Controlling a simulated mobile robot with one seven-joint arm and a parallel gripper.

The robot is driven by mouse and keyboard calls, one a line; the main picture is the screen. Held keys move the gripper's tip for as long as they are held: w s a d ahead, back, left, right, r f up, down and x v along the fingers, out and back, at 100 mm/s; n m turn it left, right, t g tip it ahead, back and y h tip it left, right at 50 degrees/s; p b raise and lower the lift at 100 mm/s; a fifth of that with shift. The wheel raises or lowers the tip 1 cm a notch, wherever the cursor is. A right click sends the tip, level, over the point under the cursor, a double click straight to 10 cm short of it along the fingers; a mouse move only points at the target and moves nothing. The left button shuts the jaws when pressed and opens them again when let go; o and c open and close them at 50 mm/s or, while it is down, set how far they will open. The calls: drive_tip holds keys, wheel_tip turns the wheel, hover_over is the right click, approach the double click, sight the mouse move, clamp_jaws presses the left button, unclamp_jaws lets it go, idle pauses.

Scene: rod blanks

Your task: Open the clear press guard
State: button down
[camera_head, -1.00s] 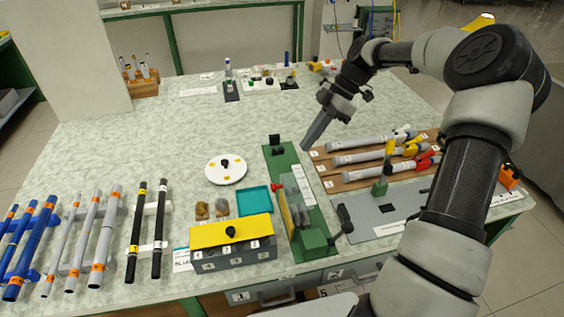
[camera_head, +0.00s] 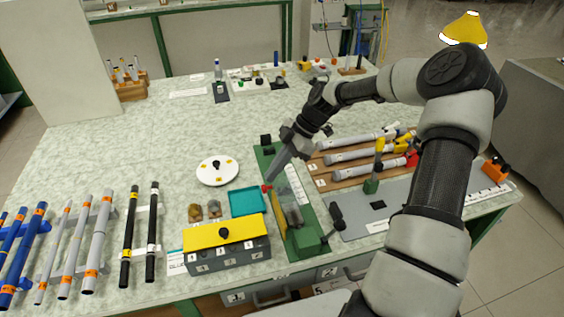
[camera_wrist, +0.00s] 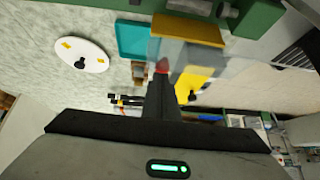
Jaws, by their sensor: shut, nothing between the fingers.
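The green press (camera_head: 308,240) stands in the middle of the table with a small red knob (camera_head: 266,188) on its left side. The clear guard (camera_wrist: 218,62) shows as a see-through pane in the wrist view, beside the red knob (camera_wrist: 162,66). The yellow bin lid shows through it. The guard looks down over the press, though its edges are hard to make out in the head view. My gripper (camera_head: 269,181) is shut and empty, pointing down with its tip at the knob. In the wrist view the fingers (camera_wrist: 164,78) end at the knob; contact is unclear.
A teal tray (camera_head: 234,201) and a yellow-lidded grey bin (camera_head: 224,233) stand close left of the press. A white disc (camera_head: 217,171) lies behind them. Grey rods (camera_head: 352,155) lie on a wooden rack to the right. The table behind the press is largely clear.

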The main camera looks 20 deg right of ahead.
drive_tip(key=shift+s+f, duration=0.2)
drive_tip(key=shift+f, duration=0.25)
drive_tip(key=shift+a+f, duration=0.1)
drive_tip(key=shift+a+f+h+b, duration=0.1)
drive_tip(key=shift+a+h+b, duration=0.25)
drive_tip(key=shift+a+h, duration=0.55)
drive_tip(key=shift+s+a+f+h+b, duration=0.1)
drive_tip(key=shift+a+f+h+b, duration=0.25)
drive_tip(key=shift+a+h, duration=0.4)
drive_tip(key=shift+a+f+h+b, duration=0.2)
drive_tip(key=shift+a+f+h, duration=0.15)
drive_tip(key=shift+a+h, duration=0.4)
drive_tip(key=shift+f, duration=0.1)
drive_tip(key=shift+w+a+r, duration=0.15)
drive_tip(key=shift+w+r, duration=0.05)
